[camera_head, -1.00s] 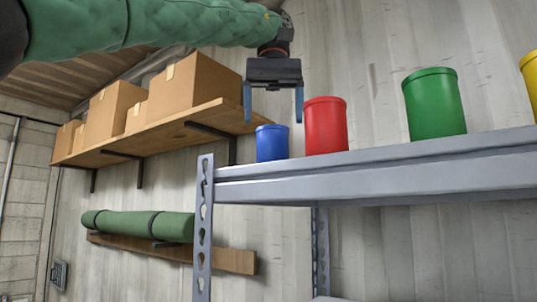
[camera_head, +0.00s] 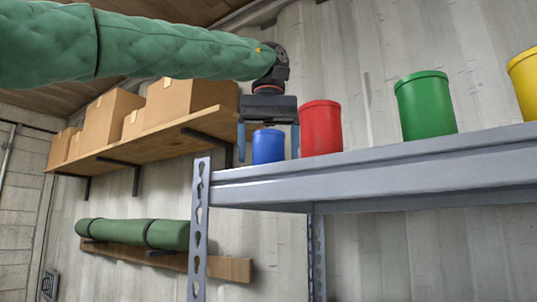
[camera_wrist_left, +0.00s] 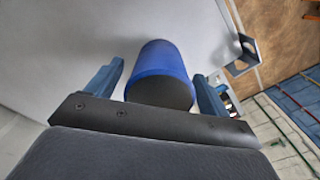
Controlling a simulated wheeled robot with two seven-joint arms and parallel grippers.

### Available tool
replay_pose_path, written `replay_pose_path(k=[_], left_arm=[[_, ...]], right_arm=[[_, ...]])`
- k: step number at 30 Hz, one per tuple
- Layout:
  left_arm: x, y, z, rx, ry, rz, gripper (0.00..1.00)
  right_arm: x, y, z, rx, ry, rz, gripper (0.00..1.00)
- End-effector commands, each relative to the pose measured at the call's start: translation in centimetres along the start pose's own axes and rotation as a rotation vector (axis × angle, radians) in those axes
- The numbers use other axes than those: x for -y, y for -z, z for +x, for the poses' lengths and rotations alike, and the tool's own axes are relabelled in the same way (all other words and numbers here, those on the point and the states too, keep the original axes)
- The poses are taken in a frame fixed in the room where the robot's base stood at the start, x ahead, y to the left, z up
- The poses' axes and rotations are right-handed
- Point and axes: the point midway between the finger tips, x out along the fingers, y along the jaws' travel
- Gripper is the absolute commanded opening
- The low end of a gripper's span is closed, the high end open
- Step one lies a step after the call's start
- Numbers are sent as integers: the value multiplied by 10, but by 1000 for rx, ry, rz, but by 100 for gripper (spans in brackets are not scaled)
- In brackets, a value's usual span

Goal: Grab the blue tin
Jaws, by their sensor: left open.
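The blue tin (camera_head: 268,146) stands upright at the left end of the grey metal shelf (camera_head: 370,178). My left gripper (camera_head: 269,150) is above it, pointing down, with one blue finger on each side of the tin. The jaws are open, and the tin is between the fingers. In the left wrist view, the tin (camera_wrist_left: 162,72) lies between the two fingers (camera_wrist_left: 155,85), with gaps on both sides. My right gripper is not in view.
A red tin (camera_head: 321,128) stands close to the right finger. A green tin (camera_head: 426,105) and a yellow tin (camera_head: 525,82) stand further right. A wooden wall shelf (camera_head: 150,140) with cardboard boxes (camera_head: 112,117) is at the left. A green roll (camera_head: 135,232) lies below it.

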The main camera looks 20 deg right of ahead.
Motion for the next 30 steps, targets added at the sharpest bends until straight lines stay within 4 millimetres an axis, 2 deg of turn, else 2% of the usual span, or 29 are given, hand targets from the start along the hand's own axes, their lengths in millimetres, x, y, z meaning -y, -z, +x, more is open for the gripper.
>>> replay_pose_path(k=[7, 15, 16, 25, 30], left_arm=[[0, 0, 1, 0, -1, 0, 81], [0, 0, 1, 0, -1, 0, 28], [0, 0, 1, 0, -1, 0, 23], [0, 0, -1, 0, -2, 0, 23], [-1, 0, -12, 0, -4, 1, 24]], right_arm=[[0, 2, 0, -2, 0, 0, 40], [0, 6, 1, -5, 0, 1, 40], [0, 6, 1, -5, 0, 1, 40], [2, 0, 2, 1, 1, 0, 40], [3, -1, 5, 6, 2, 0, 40]])
